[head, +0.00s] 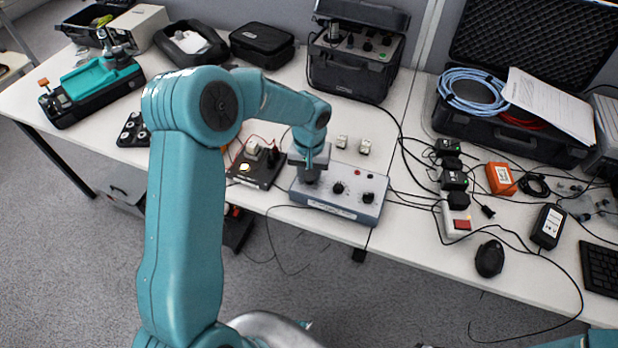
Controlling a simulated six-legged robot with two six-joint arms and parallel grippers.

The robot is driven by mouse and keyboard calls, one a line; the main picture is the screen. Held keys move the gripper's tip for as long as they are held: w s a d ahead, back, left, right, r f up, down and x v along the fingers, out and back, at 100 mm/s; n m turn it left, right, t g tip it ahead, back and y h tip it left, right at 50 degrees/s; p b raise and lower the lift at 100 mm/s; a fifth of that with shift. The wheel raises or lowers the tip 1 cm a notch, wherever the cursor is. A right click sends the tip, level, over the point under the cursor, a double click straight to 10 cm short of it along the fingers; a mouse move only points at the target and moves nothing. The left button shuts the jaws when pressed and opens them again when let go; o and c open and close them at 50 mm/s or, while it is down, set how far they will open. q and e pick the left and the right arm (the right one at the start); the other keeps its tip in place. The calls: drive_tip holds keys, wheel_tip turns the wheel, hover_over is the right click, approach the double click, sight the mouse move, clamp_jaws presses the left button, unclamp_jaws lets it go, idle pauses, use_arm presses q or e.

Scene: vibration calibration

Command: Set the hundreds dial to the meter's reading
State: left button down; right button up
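A grey-blue box (345,208) with black dials stands near the table's front edge in the head view. Two of its dials show, a middle one (338,188) and a right one (368,198). My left gripper (309,178) points down over the left part of this box and hides what is under it. I cannot tell whether its fingers are open or touching a dial. The dial markings are too small to read, and I can make out no meter reading. My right gripper is out of view.
An open black case with knobs (352,72) stands behind. Cables, a power strip (456,220) and a mouse (490,258) lie to the right.

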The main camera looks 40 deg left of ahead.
use_arm(q)
drive_tip(key=shift+w+n, duration=0.1)
drive_tip(key=shift+n, duration=0.4)
drive_tip(key=c, duration=0.9)
unclamp_jaws()
drive_tip(key=shift+r, duration=0.15)
wheel_tip(320, 180, up, 16)
drive_tip(key=shift+s, duration=0.2)
